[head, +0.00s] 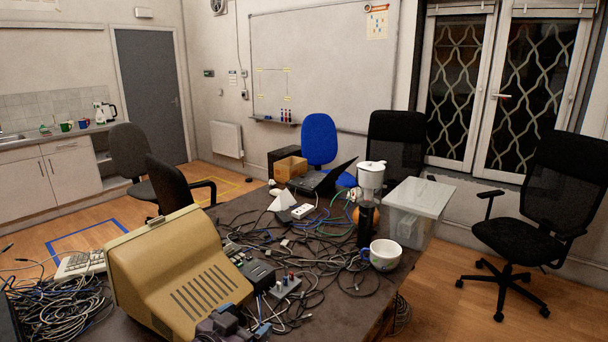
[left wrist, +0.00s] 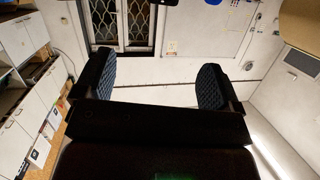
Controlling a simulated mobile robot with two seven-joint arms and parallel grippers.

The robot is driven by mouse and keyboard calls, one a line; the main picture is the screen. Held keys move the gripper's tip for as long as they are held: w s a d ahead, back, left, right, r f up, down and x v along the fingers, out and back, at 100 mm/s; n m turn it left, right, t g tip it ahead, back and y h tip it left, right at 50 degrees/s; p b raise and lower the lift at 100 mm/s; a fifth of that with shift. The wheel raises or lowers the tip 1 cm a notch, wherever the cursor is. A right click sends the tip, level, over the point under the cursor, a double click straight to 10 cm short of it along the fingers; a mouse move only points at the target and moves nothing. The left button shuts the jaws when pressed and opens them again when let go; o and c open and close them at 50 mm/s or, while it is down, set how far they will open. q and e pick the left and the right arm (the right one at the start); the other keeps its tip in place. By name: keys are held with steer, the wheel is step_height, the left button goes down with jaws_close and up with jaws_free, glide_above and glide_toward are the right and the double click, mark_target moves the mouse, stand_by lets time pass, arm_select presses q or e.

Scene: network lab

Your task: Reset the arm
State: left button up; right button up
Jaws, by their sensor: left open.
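My left gripper (left wrist: 158,84) is open in the left wrist view. Its two dark fingers with blue textured pads stand wide apart, with nothing between them. Behind them are a pale wall and a barred window. In the head view a grey-purple shape with blue bits sits at the bottom edge, in front of the beige monitor (head: 180,270); I cannot tell whether it is part of my gripper. My right gripper is in neither view.
The dark table (head: 240,208) is crowded with cables, a white mug (head: 382,255), a blender-like jug (head: 370,180), a laptop (head: 325,180) and a clear plastic box (head: 412,213). Office chairs (head: 535,205) stand around it.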

arm_select(q)
steer(key=s+a+f+n+y, duration=0.1)
steer(key=s+a+f+y, duration=0.1)
steer(key=s+a+f, duration=0.3)
steer(key=s+a+f+n+g+y, duration=0.1)
steer(key=s+a+f, duration=0.4)
steer(key=s, duration=0.6)
steer(key=s+a+f+n+y, duration=0.3)
steer(key=s+a+f+y, duration=0.1)
steer(key=s+f, duration=0.4)
steer(key=shift+s+a+f+g, duration=0.1)
steer(key=shift+a+f+g, duration=0.15)
steer(key=shift+a, duration=0.2)
steer(key=shift+s+a+f+g, duration=0.1)
steer(key=shift+a+f+g, duration=0.1)
steer(key=shift+a, duration=0.25)
